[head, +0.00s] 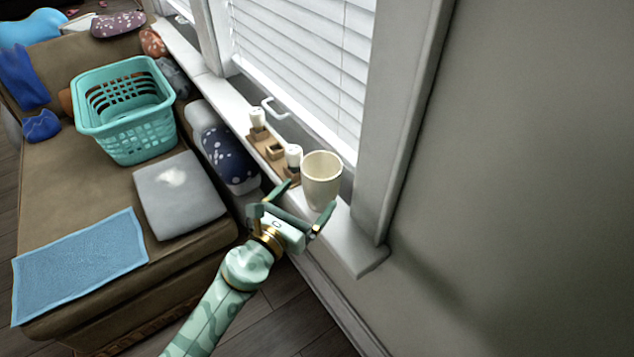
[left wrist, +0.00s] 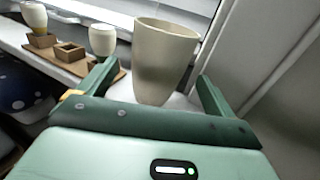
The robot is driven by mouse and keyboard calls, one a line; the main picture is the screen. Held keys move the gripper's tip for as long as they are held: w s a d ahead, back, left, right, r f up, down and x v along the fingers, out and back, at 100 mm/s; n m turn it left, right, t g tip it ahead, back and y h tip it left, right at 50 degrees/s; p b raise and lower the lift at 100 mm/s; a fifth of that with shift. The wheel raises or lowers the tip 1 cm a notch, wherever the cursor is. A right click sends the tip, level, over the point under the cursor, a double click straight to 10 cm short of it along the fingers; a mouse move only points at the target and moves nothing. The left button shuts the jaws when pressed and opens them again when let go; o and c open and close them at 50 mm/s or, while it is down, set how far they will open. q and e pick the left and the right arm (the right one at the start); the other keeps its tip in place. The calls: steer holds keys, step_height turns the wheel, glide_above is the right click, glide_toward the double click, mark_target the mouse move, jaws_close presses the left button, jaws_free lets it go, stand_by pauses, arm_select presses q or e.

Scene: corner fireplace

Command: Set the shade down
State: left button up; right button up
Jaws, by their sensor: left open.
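The cream, cup-shaped shade (head: 320,182) stands upright on the white window sill (head: 367,256), near its right end. My left gripper (head: 303,208) is open at the sill's front, with its fingers spread on either side of the shade's lower part. In the left wrist view the shade (left wrist: 161,62) rises between the two fingertips (left wrist: 155,85), and a gap shows beside each finger. My right gripper is in neither view.
A wooden tray (head: 268,151) with small white-topped holders stands just left of the shade. White blinds (head: 300,60) and the window frame (head: 400,110) rise behind. A brown sofa (head: 75,165) with a turquoise basket (head: 130,140), cushions and a blue towel (head: 80,262) is at left.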

arm_select(q)
steer(key=v, duration=0.6)
steer(key=shift+d, duration=0.1)
stand_by(0.3)
